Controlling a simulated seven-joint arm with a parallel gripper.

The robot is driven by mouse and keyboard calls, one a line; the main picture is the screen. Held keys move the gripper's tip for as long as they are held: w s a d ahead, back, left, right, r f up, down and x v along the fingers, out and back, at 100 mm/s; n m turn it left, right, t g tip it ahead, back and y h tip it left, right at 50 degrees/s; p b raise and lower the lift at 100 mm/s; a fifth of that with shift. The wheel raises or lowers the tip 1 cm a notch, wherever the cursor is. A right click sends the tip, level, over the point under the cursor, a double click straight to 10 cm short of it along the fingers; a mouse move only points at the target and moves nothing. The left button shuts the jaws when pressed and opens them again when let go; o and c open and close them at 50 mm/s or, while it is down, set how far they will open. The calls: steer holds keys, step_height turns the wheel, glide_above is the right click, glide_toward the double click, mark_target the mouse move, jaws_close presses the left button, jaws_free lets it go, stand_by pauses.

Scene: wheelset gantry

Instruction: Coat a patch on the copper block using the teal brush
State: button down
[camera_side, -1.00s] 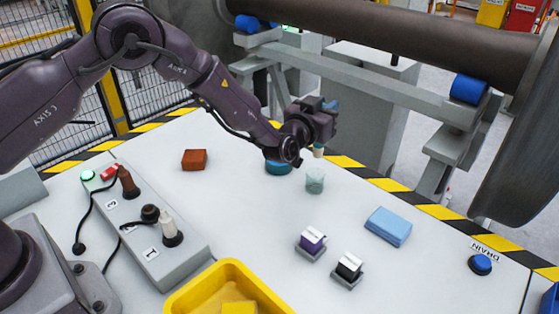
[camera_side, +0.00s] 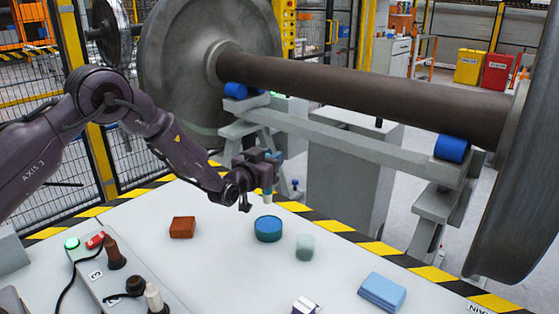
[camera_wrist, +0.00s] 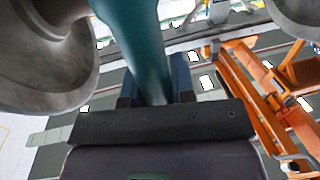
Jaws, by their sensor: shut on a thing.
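The copper block (camera_side: 182,227) is a small red-brown block lying on the white table, left of middle in the side view. My gripper (camera_side: 268,166) is shut on the teal brush, whose pale lower end (camera_side: 267,191) points down. In the wrist view, the teal brush handle (camera_wrist: 142,40) sits between my gripper's fingers (camera_wrist: 155,88). The wrist view does not show the block.
A pale green cylinder (camera_side: 305,247) and a light blue block (camera_side: 382,291) stand right of the pot. A grey control box (camera_side: 125,285) with cables is at the lower left. The large wheelset axle (camera_side: 370,88) and its gantry rise behind the striped table edge. Table between block and pot is clear.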

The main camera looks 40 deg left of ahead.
steer(key=shift+f, duration=2.95)
steer(key=shift+f, duration=0.75)
step_height(320, 180, up, 7)
steer(key=shift+r, duration=0.15)
stand_by(0.3)
stand_by(0.4)
